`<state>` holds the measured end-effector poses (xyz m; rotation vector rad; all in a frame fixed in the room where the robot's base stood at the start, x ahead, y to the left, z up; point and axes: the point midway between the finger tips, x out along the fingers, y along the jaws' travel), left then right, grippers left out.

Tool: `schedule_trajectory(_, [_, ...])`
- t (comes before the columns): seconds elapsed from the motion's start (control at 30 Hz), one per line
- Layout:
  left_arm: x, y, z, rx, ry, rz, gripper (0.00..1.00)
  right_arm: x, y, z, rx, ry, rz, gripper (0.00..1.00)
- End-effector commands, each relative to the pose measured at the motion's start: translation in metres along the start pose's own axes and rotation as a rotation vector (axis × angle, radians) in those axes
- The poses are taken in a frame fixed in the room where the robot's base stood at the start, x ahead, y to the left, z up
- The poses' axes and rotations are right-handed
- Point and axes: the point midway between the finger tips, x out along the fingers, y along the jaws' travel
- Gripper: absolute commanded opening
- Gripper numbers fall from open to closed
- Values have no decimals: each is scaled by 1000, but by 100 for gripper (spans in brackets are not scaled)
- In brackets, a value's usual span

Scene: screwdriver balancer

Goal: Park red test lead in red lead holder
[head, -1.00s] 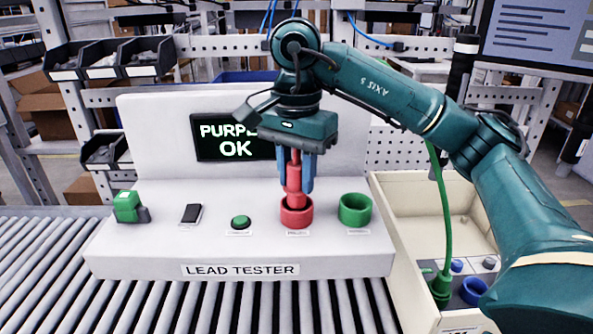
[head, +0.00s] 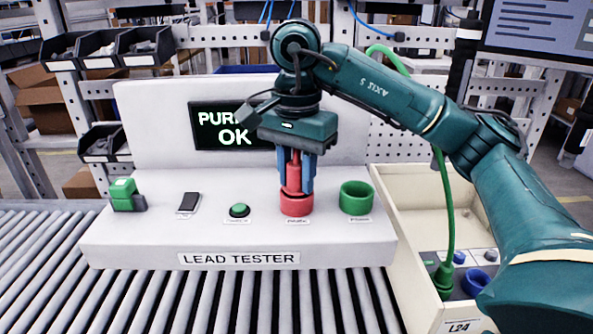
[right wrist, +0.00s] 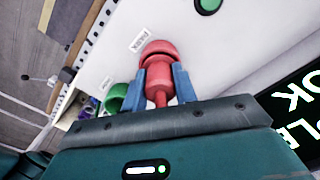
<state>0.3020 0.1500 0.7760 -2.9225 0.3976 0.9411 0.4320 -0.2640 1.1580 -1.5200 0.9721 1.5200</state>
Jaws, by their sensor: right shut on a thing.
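The red test lead (head: 293,179) is upright between the blue fingers of my right gripper (head: 295,186), which is shut on it. Its lower end is down inside the red lead holder (head: 296,206), a short red cup on the tester's white top. The fingertips are just above the cup's rim. In the right wrist view the red lead (right wrist: 157,88) sits between the two fingers (right wrist: 162,80), lined up with the red holder (right wrist: 158,50). How deep the tip sits is hidden. My left gripper is out of view.
An empty-looking green holder (head: 356,197) stands just right of the red one. A green button (head: 239,210) is to the left. The display (head: 232,125) reads "OK", partly covered by my gripper. A beige bin (head: 410,265) with a green cable (head: 447,210) is at right.

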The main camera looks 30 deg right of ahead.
Motion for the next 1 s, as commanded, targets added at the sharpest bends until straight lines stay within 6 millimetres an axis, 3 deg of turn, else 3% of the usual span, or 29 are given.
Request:
schedule_trajectory(0.27, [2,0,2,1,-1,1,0,2,0,0,0,0,-1,1])
schedule_trajectory(0.3, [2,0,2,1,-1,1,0,2,0,0,0,0,0,30])
schedule_trajectory(0.6, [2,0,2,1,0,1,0,2,0,0,0,0,0,54])
schedule_trajectory(1.0, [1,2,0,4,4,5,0,2,0,0,0,0,0,54])
